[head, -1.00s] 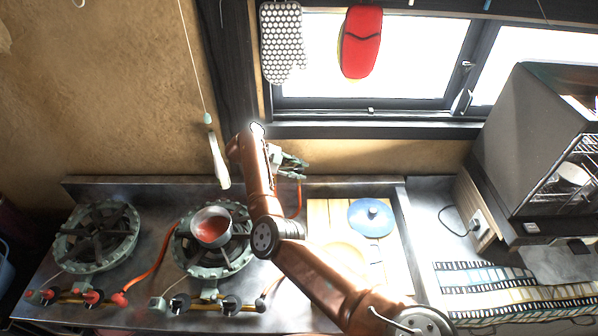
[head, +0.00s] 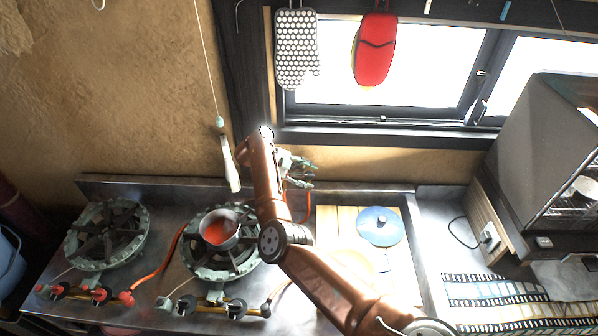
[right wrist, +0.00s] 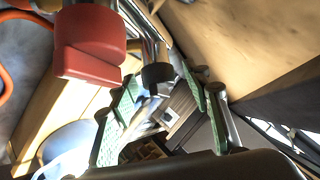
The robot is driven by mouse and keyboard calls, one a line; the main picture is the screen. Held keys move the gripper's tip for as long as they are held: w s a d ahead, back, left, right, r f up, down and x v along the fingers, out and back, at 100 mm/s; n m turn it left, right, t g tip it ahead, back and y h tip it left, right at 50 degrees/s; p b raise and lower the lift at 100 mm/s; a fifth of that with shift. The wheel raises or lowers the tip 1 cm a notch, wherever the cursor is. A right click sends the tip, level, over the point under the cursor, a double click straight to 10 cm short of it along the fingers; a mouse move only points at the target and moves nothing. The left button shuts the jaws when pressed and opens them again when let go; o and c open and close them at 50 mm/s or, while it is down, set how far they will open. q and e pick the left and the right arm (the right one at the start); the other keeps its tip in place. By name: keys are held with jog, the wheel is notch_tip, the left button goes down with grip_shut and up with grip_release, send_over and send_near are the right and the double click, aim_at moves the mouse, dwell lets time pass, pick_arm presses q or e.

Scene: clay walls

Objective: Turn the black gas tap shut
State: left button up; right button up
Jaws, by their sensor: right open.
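In the right wrist view a black tap piece (right wrist: 157,76) sits on a shiny metal pipe, in the gap between my finger pads and apart from them as far as I can see. A larger red tap handle (right wrist: 90,42) is close beside it on the left. My right gripper (right wrist: 165,112) is open, its green pads to either side with nothing held. In the head view my right gripper (head: 303,170) is by the back wall below the window; the tap there cannot be made out behind my arm. My left gripper is out of view.
A stove with two burners stands left; a pot of red liquid (head: 219,230) sits on the right burner. Black knobs (head: 236,308) and red knobs (head: 101,294) line its front. A hanging white handle (head: 230,165) is left of my arm. A blue lid (head: 380,226) lies right.

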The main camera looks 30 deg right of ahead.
jog(key=v, duration=1.1)
jog(key=shift+a+r, duration=0.1)
